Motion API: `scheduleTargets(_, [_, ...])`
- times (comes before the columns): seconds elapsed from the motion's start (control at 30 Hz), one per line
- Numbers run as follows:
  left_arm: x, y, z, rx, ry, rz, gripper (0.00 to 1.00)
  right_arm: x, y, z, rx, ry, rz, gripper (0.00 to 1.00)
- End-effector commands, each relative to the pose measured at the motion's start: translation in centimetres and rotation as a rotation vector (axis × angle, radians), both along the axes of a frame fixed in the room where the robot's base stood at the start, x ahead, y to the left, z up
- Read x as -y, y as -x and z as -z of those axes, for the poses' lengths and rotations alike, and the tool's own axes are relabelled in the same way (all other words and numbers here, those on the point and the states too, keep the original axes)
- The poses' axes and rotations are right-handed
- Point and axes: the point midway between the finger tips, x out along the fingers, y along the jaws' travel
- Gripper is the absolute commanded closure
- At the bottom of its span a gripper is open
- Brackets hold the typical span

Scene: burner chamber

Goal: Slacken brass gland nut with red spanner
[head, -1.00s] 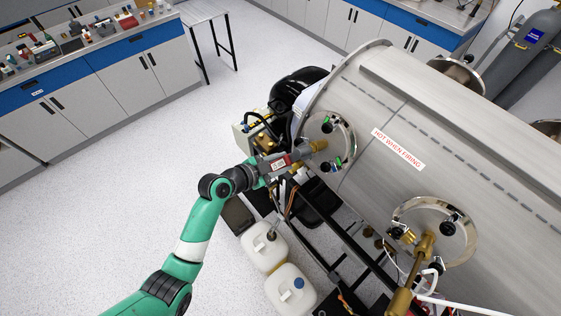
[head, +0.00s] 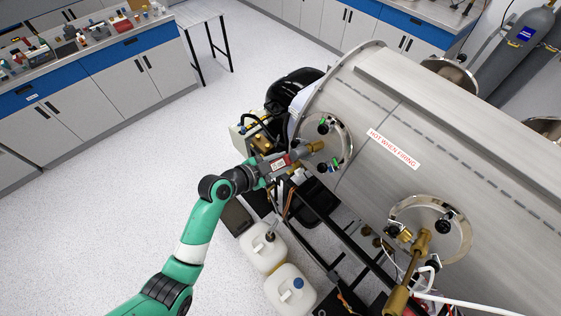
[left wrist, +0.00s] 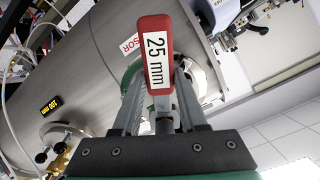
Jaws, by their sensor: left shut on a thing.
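My left gripper (head: 284,163) is shut on the red spanner at the near round port of the steel chamber. In the left wrist view the spanner's red handle (left wrist: 156,52), marked "25 mm", stands up between the fingers. The spanner's jaw end is hidden. In the head view a brass fitting (head: 315,146), probably the gland nut, shows just beyond the gripper on the port flange (head: 343,140). I cannot tell whether the spanner's jaw is seated on it. My right gripper is not in view.
The steel chamber (head: 420,110) with a "HOT WHEN FIRING" label fills the right side. A second port (head: 460,240) has brass pipework. White canisters (head: 262,250), dark frame bars and hoses lie below my gripper. The floor to the left is clear.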

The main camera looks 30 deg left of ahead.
Motion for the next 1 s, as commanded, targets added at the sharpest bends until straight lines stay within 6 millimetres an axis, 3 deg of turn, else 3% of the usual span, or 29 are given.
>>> scheduleTargets(0.73, [0.0,0.0,-0.1,0.001,0.006,-0.003,1.00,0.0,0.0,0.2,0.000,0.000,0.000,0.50])
scheduleTargets(1.0, [1.0,0.6,0.1,-0.040,0.120,-0.064,1.00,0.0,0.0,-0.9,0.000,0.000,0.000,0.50])
